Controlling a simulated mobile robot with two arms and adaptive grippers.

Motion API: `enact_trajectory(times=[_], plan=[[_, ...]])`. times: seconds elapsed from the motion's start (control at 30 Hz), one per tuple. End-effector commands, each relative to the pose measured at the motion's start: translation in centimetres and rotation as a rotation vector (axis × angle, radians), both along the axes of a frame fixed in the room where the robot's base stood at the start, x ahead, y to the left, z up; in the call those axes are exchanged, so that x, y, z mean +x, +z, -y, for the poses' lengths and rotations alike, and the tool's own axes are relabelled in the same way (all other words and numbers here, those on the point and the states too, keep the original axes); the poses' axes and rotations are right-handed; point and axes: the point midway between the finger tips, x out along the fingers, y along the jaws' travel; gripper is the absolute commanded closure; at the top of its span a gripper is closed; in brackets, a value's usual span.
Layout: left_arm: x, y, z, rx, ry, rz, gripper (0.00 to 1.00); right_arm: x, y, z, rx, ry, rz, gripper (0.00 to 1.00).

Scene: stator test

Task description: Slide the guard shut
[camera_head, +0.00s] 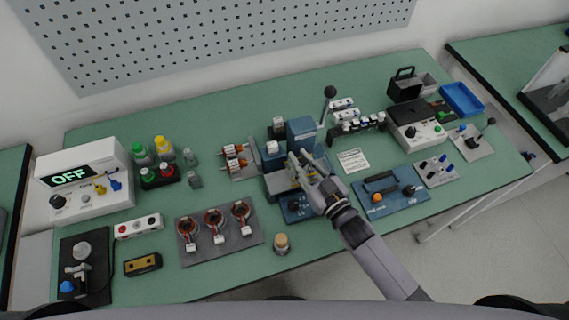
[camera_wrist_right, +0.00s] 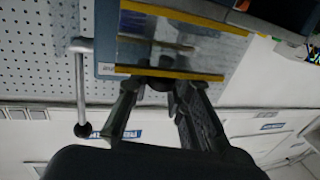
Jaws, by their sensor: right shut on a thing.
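The guard (camera_wrist_right: 205,47) is a clear panel with yellow strips along two edges, seen in the wrist view on the front of a blue-grey machine. The machine (camera_head: 301,128) stands in the middle of the bench in the head view. My right gripper (camera_head: 297,163) reaches in front of it and covers most of the guard there. In the wrist view the right gripper (camera_wrist_right: 161,84) is shut on the guard, at a small dark part by its lower yellow strip. How far the guard is open cannot be told. My left gripper is out of view.
A lever with a black ball (camera_head: 330,91) rises beside the machine; its ball (camera_wrist_right: 82,130) shows in the wrist view. A plate with several copper coils (camera_head: 249,237) lies front left. A blue fixture (camera_head: 404,205) lies right of my arm. A small corked jar (camera_head: 281,246) stands in front.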

Motion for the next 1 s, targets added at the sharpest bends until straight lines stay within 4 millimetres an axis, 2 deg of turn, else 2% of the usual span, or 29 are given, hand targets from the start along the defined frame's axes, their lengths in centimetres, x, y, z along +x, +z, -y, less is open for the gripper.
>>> enact_trajectory(times=[0.03,0.1,0.2,0.5,0.53,0.83,1.0], plan=[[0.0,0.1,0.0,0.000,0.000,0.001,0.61,0.3,-0.1,1.2,-0.009,0.000,0.000,1.00],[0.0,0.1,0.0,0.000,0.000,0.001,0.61,0.7,-0.1,2.2,-0.007,0.000,0.000,1.00],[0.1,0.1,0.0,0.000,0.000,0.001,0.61,1.0,-0.1,3.1,-0.004,0.000,-0.001,1.00],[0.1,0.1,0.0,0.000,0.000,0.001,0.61,1.1,-0.1,3.4,-0.004,-0.003,-0.001,1.00],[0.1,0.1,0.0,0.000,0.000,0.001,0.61,1.1,0.0,3.4,-0.004,-0.004,-0.001,0.79],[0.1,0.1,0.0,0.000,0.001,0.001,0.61,1.1,0.0,3.3,-0.003,-0.002,-0.001,0.59],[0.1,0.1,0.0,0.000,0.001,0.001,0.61,1.1,0.0,3.2,-0.001,-0.001,0.000,0.59]])
